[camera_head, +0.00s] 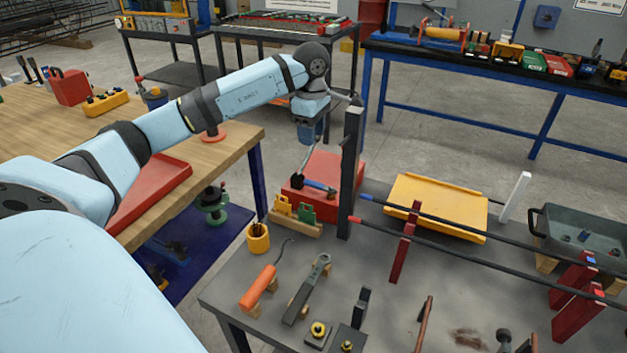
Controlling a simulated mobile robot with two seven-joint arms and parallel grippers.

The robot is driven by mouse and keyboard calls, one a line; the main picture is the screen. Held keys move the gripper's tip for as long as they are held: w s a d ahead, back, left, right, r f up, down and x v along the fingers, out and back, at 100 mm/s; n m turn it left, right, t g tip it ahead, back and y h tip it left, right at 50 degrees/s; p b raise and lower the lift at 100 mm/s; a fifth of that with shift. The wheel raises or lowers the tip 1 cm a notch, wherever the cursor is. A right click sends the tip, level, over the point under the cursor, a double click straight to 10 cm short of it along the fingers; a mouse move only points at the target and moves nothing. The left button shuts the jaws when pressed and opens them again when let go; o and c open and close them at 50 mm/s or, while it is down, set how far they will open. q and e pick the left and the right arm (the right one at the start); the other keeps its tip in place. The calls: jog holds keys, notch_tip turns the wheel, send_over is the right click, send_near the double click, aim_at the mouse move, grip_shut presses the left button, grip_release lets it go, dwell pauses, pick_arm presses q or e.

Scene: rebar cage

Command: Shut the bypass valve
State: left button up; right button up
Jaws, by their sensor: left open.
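I cannot tell for sure which thing is the bypass valve. A green valve-like fitting (213,205) with a dark upper part stands on the blue lower shelf below the wooden table. Two small blocks with yellow knobs, a left one (318,331) and a right one (346,347), sit at the front of the grey table. My left arm reaches across from the left, and its gripper (306,160) points down above the red case (322,172). The gripper is open, small in view, and no object shows between its fingers. It is well apart from the fitting and the knobs. My right gripper is out of view.
The grey table (385,280) carries a dark upright post (350,175), long bars on red supports (405,240), a yellow tray (437,205), an orange-handled tool (258,287) and a grey bin (580,238). The wooden table (225,147) lies left. Floor shows between tables.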

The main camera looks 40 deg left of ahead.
aim_at(312, 183)
pick_arm(q)
jog(key=f, duration=1.4)
jog(key=shift+w+f, duration=0.2)
grip_shut()
